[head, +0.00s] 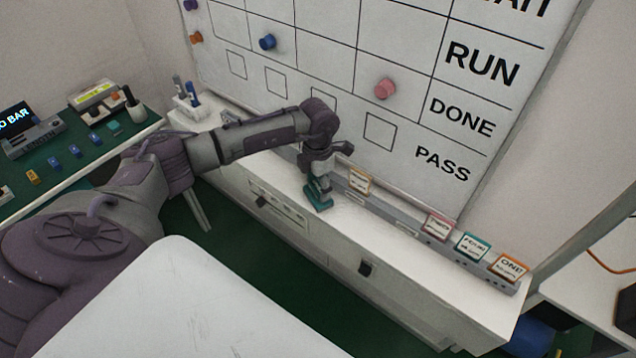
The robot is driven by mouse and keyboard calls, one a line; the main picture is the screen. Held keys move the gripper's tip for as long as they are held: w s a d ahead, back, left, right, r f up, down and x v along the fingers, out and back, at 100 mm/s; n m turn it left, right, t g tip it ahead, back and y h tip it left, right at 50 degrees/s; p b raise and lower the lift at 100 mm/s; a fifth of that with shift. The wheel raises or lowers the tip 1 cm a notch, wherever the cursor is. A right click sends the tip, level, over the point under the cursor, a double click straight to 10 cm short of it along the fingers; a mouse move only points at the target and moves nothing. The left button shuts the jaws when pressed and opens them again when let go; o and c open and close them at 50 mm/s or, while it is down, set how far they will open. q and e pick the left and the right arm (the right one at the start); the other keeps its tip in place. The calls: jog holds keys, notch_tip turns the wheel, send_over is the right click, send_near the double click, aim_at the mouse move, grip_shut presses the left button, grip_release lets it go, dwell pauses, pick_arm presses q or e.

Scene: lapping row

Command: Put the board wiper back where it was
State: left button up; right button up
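The board wiper, a small teal block (319,200), is at the white ledge top (345,222) below the whiteboard (330,62). My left gripper (317,180) points down over it, with its fingers closed around the wiper's upper part. The fingers hide some of that part. The wiper's lower end is at or just above the ledge surface; I cannot tell if it touches. My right gripper is not in view.
A grey rail along the board's foot holds an orange-edged card (359,181) just right of the wiper, and red, teal and orange cards farther right. A pen holder (190,105) stands at the ledge's left end. Ledge in front of the rail is clear to the right.

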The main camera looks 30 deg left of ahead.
aim_at(318, 186)
pick_arm(q)
jog(key=o, duration=0.4)
jog(key=shift+o, duration=0.2)
notch_tip(318, 186, up, 12)
jog(key=b, duration=0.2)
jog(key=shift+b, duration=0.35)
